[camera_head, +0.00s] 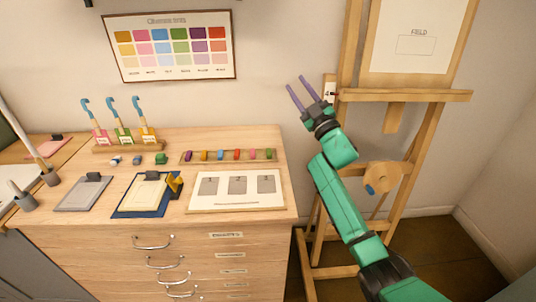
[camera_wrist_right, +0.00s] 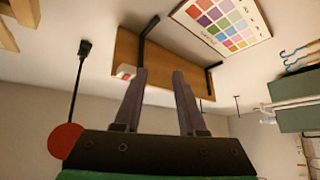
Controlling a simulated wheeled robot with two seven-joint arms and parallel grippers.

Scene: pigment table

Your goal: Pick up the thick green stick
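A short, thick green stick (camera_head: 160,158) lies on the wooden cabinet top, just left of the tray of sticks. A slimmer green stick (camera_head: 268,154) is at the right end of that tray (camera_head: 183,160). My right gripper (camera_head: 296,91) is raised in front of the wall, above and to the right of the cabinet and apart from both green sticks. Its fingers are open and empty; they also show spread in the right wrist view (camera_wrist_right: 158,100). No green stick can be made out in the wrist view. My left gripper is not in view.
An easel (camera_head: 405,96) stands right of the cabinet, close to my right arm. A rack with blue-hooked tools (camera_head: 125,145) is at the back left. A white board (camera_head: 236,203), clipboards (camera_head: 83,194) and a brush pot (camera_head: 26,202) occupy the front. A colour chart (camera_head: 170,75) hangs above.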

